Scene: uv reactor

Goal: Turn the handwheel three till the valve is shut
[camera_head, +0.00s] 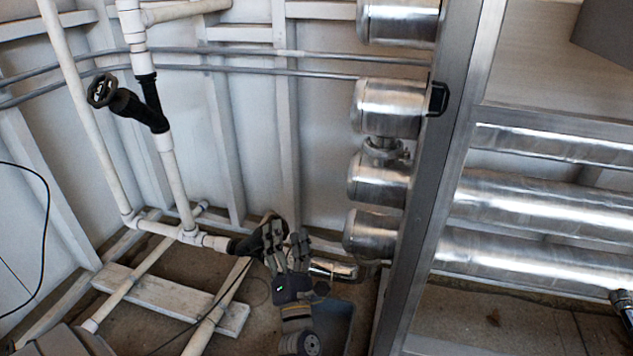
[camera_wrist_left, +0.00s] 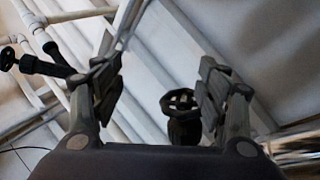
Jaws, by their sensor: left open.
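My left gripper (camera_head: 286,243) is open, low in the middle of the head view, its fingers pointing toward the wall. A dark handwheel on a black valve (camera_head: 244,246) is beside and partly behind the fingers. In the left wrist view this handwheel (camera_wrist_left: 181,101) shows between the open fingers (camera_wrist_left: 157,70), nearer the right finger. It looks beyond the fingertips, with no clear contact. Another black handwheel (camera_head: 102,90) is at the upper left on a white pipe, well away from the gripper. No number is readable on either wheel. My right gripper is not seen.
White pipes (camera_head: 165,232) run along the wall and floor around the lower valve. A wooden plank (camera_head: 170,298) lies at lower left. A metal frame post (camera_head: 440,170) and shiny cylinders (camera_head: 390,107) stand to the right of the gripper. A thin cable hangs at far left.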

